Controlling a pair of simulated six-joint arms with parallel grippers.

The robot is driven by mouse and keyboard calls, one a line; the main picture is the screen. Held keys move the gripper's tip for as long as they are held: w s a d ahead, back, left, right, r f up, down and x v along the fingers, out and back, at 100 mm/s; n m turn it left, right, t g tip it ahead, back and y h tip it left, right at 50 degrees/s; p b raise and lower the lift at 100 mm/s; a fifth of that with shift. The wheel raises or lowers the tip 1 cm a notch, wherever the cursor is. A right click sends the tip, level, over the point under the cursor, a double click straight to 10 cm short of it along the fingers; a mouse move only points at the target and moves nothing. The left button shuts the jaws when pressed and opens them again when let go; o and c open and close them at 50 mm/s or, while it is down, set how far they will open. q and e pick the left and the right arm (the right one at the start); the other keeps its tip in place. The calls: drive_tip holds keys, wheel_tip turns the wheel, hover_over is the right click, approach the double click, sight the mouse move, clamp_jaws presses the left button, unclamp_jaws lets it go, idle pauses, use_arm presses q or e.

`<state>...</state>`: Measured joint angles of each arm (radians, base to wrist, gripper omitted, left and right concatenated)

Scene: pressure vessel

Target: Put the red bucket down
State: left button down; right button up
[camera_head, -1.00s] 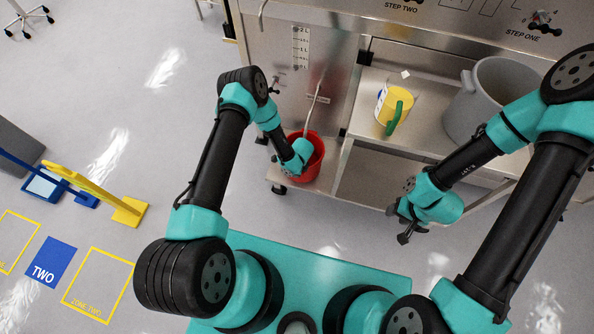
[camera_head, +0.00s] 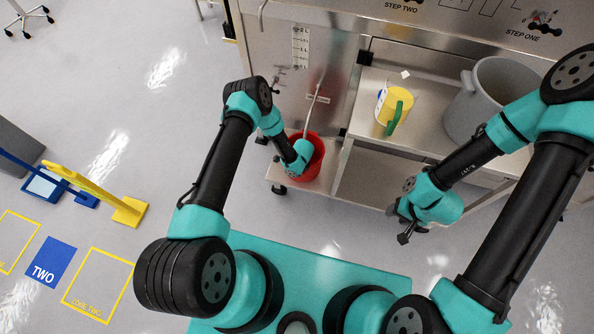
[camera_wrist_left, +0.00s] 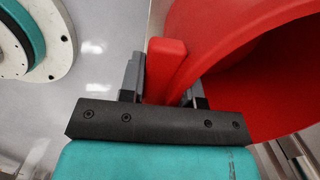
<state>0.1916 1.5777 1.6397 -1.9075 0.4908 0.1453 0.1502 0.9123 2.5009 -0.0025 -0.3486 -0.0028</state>
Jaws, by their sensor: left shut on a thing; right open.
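The red bucket (camera_head: 312,165) is in the head view, at or just above the low metal shelf (camera_head: 329,177) of the steel bench. I cannot tell whether its base touches the shelf. My left gripper (camera_wrist_left: 165,85) is shut on a red tab at the bucket's rim, and the bucket's wall and dark inside fill the right of the left wrist view (camera_wrist_left: 235,45). In the head view my left wrist hides the gripper's jaws and part of the bucket. My right gripper (camera_head: 404,232) is open and empty, apart from the bench's front edge.
A yellow jug (camera_head: 396,106) with a green handle and a large grey pot (camera_head: 478,100) stand on the bench's upper shelf. A steel panel with a litre scale (camera_head: 300,47) rises behind the bucket.

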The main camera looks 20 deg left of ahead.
use_arm(q)
drive_tip(key=c, duration=0.8)
unclamp_jaws()
drive_tip(key=shift+f, duration=0.1)
drive_tip(key=r, duration=0.5)
drive_tip(key=d+r, duration=0.1)
drive_tip(key=r, duration=0.5)
drive_tip(key=d+r, duration=0.1)
drive_tip(key=r, duration=0.5)
drive_tip(key=shift+d, duration=0.2)
drive_tip(key=s+a+r+n+h, duration=0.1)
drive_tip(key=s+a+r+n, duration=0.2)
drive_tip(key=s+n, duration=0.3)
drive_tip(key=s+a+r+n+h, duration=0.2)
drive_tip(key=s+r+n, duration=0.2)
drive_tip(key=s+n, duration=0.3)
drive_tip(key=s+a+r+n+h, duration=0.2)
drive_tip(key=s+a+r+n, duration=0.1)
drive_tip(key=s+n, duration=0.4)
drive_tip(key=shift+s+a+r+t, duration=0.15)
drive_tip(key=shift+s+r+t, duration=0.05)
drive_tip(key=shift+r, duration=0.25)
drive_tip(key=shift+s+a+r+t, duration=0.15)
drive_tip(key=shift+r+t, duration=0.05)
drive_tip(key=shift+r, duration=0.2)
